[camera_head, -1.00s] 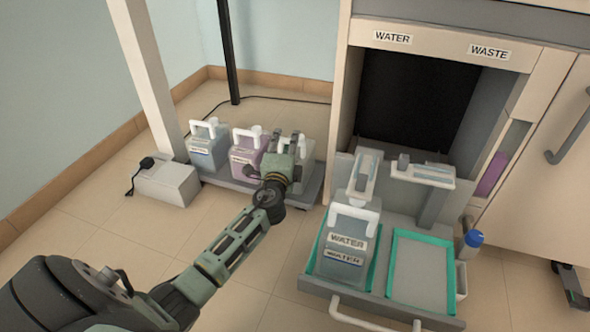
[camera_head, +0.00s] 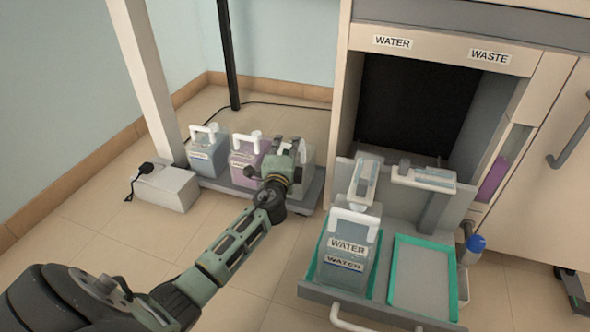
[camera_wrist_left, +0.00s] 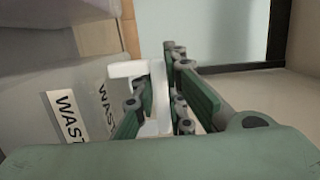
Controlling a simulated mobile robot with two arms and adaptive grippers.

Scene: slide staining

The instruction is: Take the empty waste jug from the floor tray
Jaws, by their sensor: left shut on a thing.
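The waste jug (camera_head: 308,158) stands at the right end of the low floor tray (camera_head: 232,187), mostly hidden behind my left gripper (camera_head: 288,148) in the head view. In the left wrist view, a jug side with a WASTE label (camera_wrist_left: 66,116) fills the left. The white handle (camera_wrist_left: 152,98) is between the green fingers of my left gripper (camera_wrist_left: 160,105), which is shut on it. The jug appears to be still on the tray. My right gripper is not in view.
A blue-tinted jug (camera_head: 208,157) and a purple-tinted jug (camera_head: 247,160) share the tray. A grey box (camera_head: 163,188) stands left of it. The open drawer at right holds a WATER jug (camera_head: 347,252) beside an empty green-edged bay (camera_head: 420,285).

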